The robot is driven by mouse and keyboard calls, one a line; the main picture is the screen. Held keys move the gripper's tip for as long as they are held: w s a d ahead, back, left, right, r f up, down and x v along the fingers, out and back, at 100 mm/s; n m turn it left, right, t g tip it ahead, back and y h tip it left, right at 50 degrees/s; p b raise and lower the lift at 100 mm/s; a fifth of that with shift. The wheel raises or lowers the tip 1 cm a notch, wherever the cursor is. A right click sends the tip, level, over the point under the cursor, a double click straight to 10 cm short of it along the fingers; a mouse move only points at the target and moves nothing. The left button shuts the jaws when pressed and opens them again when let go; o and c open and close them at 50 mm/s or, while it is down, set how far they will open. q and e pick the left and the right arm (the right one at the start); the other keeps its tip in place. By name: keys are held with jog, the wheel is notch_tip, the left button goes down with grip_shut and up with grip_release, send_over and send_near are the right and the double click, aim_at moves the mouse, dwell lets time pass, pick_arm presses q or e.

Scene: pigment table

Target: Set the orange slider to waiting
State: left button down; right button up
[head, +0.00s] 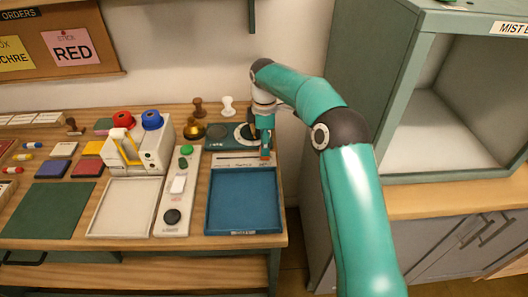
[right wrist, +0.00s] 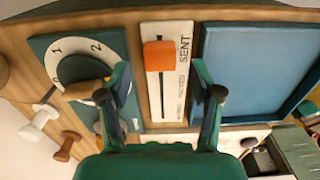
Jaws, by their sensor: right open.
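The orange slider (right wrist: 160,55) sits on a white strip panel (right wrist: 154,105) at the end of its slot marked SENT. Smaller labels run along the panel beside the slot, too small to read surely. In the head view the orange slider (head: 265,155) is at the right end of the panel (head: 230,160). My right gripper (head: 266,143) is just above and behind it. In the right wrist view my right gripper (right wrist: 160,80) is open, with one finger on each side of the panel and nothing between them. Whether the fingers touch the slider is not clear. My left gripper is not in view.
A dial (right wrist: 85,70) with numbers lies on one side of the slider panel, and a blue tray (head: 243,200) on the other. Stamps with knobs (head: 227,105) stand behind. A white panel with buttons (head: 178,190) and a white tray (head: 122,207) lie to the left.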

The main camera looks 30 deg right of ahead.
jog(key=shift+f, duration=1.6)
grip_shut()
